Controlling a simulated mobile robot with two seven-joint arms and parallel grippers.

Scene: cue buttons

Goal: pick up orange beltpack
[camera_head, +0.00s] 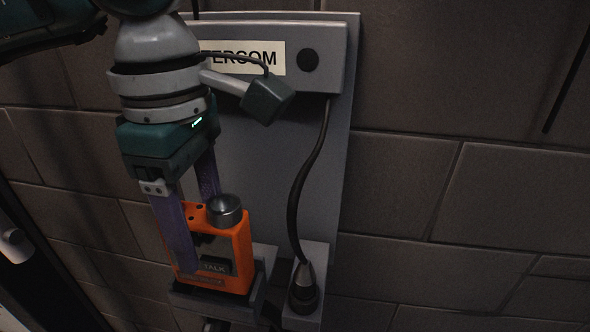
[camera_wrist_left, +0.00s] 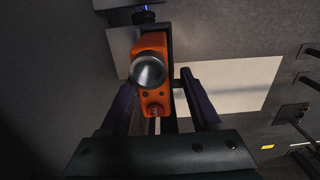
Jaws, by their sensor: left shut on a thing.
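The orange beltpack (camera_head: 242,246) stands upright in a grey holder (camera_head: 184,299) low on the wall panel. It has a silver knob on top and a dark label reading "TALK". My left gripper (camera_head: 196,242) comes down from above, with its purple fingers on either side of the beltpack, and is shut on it. In the left wrist view the beltpack (camera_wrist_left: 152,44) shows from above between the fingers, with its round knob nearest. Part of its front face is hidden by a finger. My right gripper is not in view.
A grey intercom panel (camera_head: 345,140) is fixed to the block wall. A black cable (camera_head: 298,190) hangs from its upper box to a plug (camera_head: 304,285) right of the beltpack. My left arm covers part of the sign (camera_head: 270,57). The wall to the right is clear.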

